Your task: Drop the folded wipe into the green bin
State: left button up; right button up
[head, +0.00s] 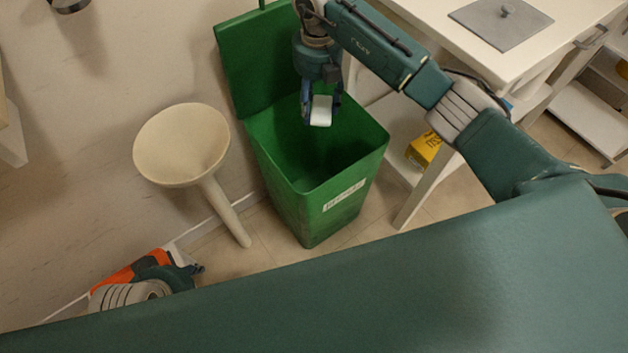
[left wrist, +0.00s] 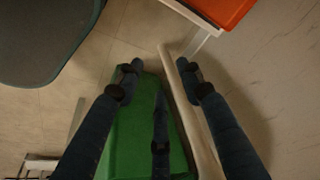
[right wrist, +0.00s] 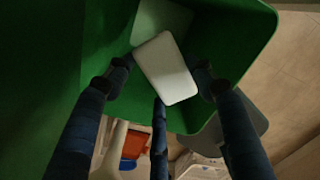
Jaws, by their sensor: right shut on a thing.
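The folded wipe (head: 321,111) is a small white block held in my right gripper (head: 322,103), over the open mouth of the green bin (head: 345,200). In the right wrist view the wipe (right wrist: 167,68) sits between the fingertips, with the bin's green walls (right wrist: 40,70) around and behind it. The bin's lid (head: 262,60) stands open against the wall. My left gripper (left wrist: 160,75) has its fingers apart with nothing between them. In the head view only part of it shows at lower left, behind my own body.
A cream funnel-shaped stand (head: 182,145) is left of the bin. An orange thing (head: 130,272) lies near my left arm. A white table (head: 480,45) with a grey plate (head: 500,20) is at right, and a yellow box (head: 424,150) sits below it.

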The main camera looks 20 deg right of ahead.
notch_tip(320, 180, down, 3)
jog(key=shift+s+r+b, duration=0.1)
jog(key=shift+b, duration=1.05)
jog(key=shift+f+b, duration=0.6)
jog(key=shift+f, duration=0.2)
pick_arm(q)
jog(key=w+d+r+t, duration=0.1)
jog(key=w+r+t, duration=0.1)
jog(key=w, duration=0.3)
jog(key=w+d+r+t+h, duration=0.1)
jog(key=w+d+t, duration=0.1)
jog(key=w, duration=0.3)
jog(key=shift+w+d+r+t, duration=0.15)
jog(key=shift+w+r+t, duration=0.25)
jog(key=shift+t, duration=0.3)
pick_arm(e)
jog(key=o, duration=1.1)
